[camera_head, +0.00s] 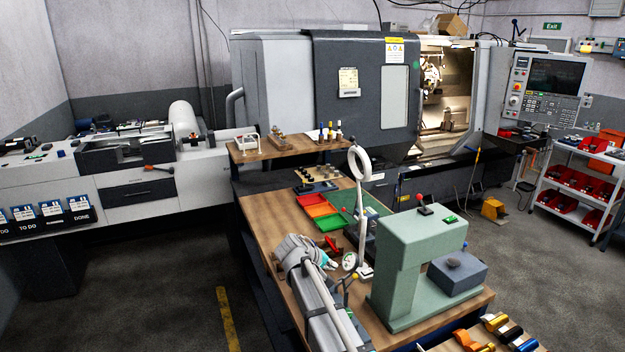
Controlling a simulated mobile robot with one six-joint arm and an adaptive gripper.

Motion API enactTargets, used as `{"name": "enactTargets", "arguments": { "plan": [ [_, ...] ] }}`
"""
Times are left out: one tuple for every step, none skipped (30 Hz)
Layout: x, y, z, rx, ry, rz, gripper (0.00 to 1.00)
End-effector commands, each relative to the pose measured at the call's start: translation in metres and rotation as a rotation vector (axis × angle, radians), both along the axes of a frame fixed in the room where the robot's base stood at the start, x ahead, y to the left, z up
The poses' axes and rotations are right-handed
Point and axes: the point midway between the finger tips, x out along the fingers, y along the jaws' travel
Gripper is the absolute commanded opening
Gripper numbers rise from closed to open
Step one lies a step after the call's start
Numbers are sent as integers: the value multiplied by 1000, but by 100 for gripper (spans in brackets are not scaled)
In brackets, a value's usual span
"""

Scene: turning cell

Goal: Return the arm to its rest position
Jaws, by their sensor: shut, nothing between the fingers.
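A silver-grey jointed shape (296,252) with a cyan part stands over the near left side of the wooden workbench (262,212).
The bench carries a green machine (404,245), a ring lamp (360,164), red, orange and green trays (330,222) and a raised shelf (262,154). A lathe (330,85) stands open behind. A red-bin cart (577,182) is at right. Floor (150,290) at left is clear.

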Motion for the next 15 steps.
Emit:
{"name": "enactTargets", "arguments": {
  "plan": [
    [-8, -7, -7, 15, 7, -12, 0],
    [-12, -11, -11, 27, 13, -21, 0],
    [-19, -16, -18, 48, 23, -33, 0],
    [-25, -21, -23, 66, 31, -45, 0],
    [-31, -26, -29, 85, 40, -59, 0],
    [-41, -34, -38, 115, 53, -79, 0],
    [-49, -39, -45, 139, 64, -93, 0],
    [-58, -45, -52, 166, 75, -109, 0],
    [-70, -52, -62, 202, 91, -133, 0],
    [-79, -58, -69, 232, 104, -151, 0],
    [-89, -63, -76, 262, 116, -169, 0],
    [-102, -69, -86, 303, 133, -191, 0],
    [-112, -73, -93, 335, 146, -210, 0],
    [-122, -77, -100, 365, 158, -226, 0],
    [-134, -82, -108, 407, 173, -249, 0]
  ]
}}
